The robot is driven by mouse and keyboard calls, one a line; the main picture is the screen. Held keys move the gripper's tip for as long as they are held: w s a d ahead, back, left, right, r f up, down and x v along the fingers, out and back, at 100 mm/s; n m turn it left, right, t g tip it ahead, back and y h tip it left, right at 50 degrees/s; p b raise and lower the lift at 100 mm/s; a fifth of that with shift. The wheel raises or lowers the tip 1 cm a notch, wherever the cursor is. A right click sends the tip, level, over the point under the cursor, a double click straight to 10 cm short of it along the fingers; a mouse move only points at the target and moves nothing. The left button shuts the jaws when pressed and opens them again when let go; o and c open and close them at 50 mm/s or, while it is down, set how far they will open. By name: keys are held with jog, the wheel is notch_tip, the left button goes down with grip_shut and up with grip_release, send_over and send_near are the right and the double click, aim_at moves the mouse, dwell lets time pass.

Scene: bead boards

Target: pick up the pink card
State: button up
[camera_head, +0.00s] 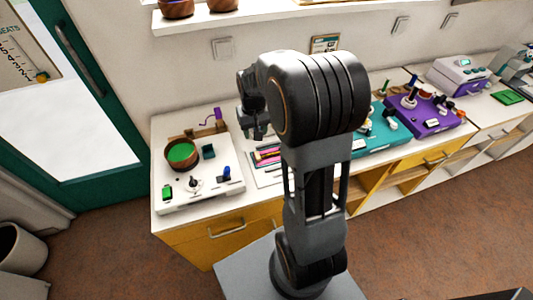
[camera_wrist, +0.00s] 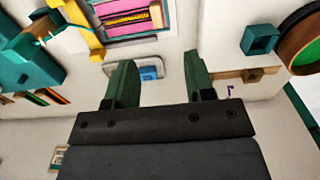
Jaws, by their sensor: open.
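In the head view my gripper (camera_head: 258,133) hangs above the counter near the back of the rack.
A white board (camera_head: 225,185) with a brown bowl (camera_head: 170,160) stands left of the rack. A teal board (camera_head: 372,142) and a purple board (camera_head: 440,127) stand to the right. The wall rises close behind the counter. A yellow part (camera_wrist: 82,28) stands beside the rack.

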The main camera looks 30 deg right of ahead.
send_over(257, 155)
jog(key=f, duration=0.8)
jog(key=shift+s, duration=0.25)
jog(key=shift+w+d+f+p, duration=0.1)
jog(key=shift+f+p, duration=0.25)
jog(key=shift+f, duration=1.3)
jog(key=shift+w+f+p, duration=0.1)
jog(key=shift+f+p, duration=0.25)
jog(key=shift+f, duration=1.3)
grip_shut()
